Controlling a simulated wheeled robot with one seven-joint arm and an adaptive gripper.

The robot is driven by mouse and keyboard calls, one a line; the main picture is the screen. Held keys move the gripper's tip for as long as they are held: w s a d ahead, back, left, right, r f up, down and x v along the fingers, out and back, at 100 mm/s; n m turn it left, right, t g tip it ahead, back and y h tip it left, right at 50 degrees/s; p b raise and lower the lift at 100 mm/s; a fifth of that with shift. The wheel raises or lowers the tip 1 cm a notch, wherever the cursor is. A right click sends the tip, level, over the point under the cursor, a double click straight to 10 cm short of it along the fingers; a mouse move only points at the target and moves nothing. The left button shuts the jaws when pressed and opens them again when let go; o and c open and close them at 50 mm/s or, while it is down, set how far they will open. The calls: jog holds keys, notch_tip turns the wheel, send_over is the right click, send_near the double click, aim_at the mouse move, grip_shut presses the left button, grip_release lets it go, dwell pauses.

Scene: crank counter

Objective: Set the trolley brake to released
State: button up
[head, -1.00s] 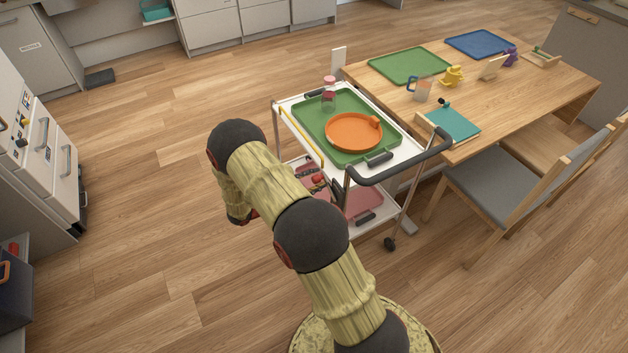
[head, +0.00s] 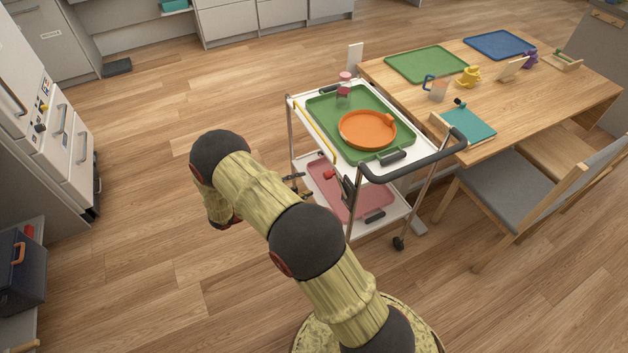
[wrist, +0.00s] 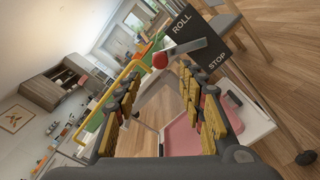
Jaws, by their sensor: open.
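The trolley brake is a grey lever with a red knob (wrist: 160,61) on a black plate (wrist: 236,72) marked ROLL and STOP in the wrist view. The lever sticks out from the plate between the two words; I cannot tell which one it is set to. In the head view the red knob (head: 329,174) shows beside the trolley's near left post. My gripper (head: 293,185) is open and empty, to the left of the knob and apart from it. In the wrist view the knob lies beyond and between the fingertips of my gripper (wrist: 160,105).
The white trolley (head: 296,101) carries a green tray (head: 318,108) with an orange dish (head: 368,130), and a pink tray (head: 335,196) below. A yellow rail (head: 318,135) runs along its left side. A wooden table (head: 510,98) stands at right. Floor left of the trolley is clear.

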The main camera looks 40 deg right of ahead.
jog(key=shift+v, duration=1.2)
